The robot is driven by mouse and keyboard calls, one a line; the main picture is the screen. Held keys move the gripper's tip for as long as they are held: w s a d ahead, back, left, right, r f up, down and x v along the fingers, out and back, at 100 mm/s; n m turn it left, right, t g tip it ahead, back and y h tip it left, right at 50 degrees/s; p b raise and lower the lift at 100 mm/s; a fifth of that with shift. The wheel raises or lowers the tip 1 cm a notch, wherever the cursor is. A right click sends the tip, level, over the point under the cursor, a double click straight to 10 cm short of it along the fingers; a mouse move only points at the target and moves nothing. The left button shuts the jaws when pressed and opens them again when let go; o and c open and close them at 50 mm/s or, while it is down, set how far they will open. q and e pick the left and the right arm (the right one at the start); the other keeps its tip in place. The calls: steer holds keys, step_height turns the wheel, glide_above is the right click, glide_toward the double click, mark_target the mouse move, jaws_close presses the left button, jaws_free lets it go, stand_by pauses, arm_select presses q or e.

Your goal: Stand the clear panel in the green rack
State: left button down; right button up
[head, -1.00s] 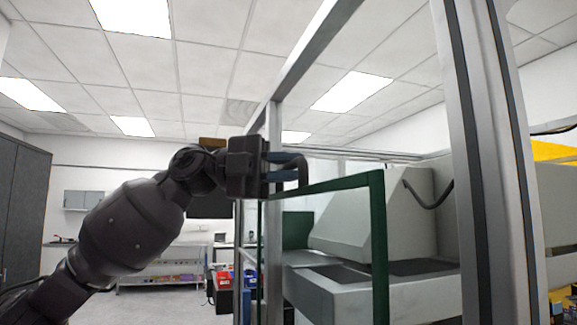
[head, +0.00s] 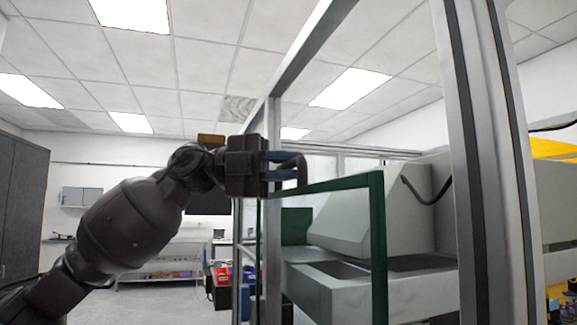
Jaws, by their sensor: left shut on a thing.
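My left gripper (head: 286,171) reaches in from the left and is shut on the dark curved handle (head: 301,168) at the top of a green-edged clear panel (head: 378,230). The panel is upright. Its green top edge runs right from below the gripper, and its right edge drops out of the bottom of the picture. Its lower part is out of view. The grey machine shows through it. I cannot make out the green rack for sure. My right gripper is not in view.
A metal-framed enclosure surrounds the grey machine (head: 370,215), with a thick post (head: 490,160) at right and a thinner post (head: 272,230) close to my gripper. A dark green plate (head: 296,224) stands behind the panel. Dark cabinets (head: 22,205) stand far left. Open floor lies at lower left.

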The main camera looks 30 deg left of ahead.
mark_target(287, 197)
arm_select(q)
steer(key=shift+r, duration=0.1)
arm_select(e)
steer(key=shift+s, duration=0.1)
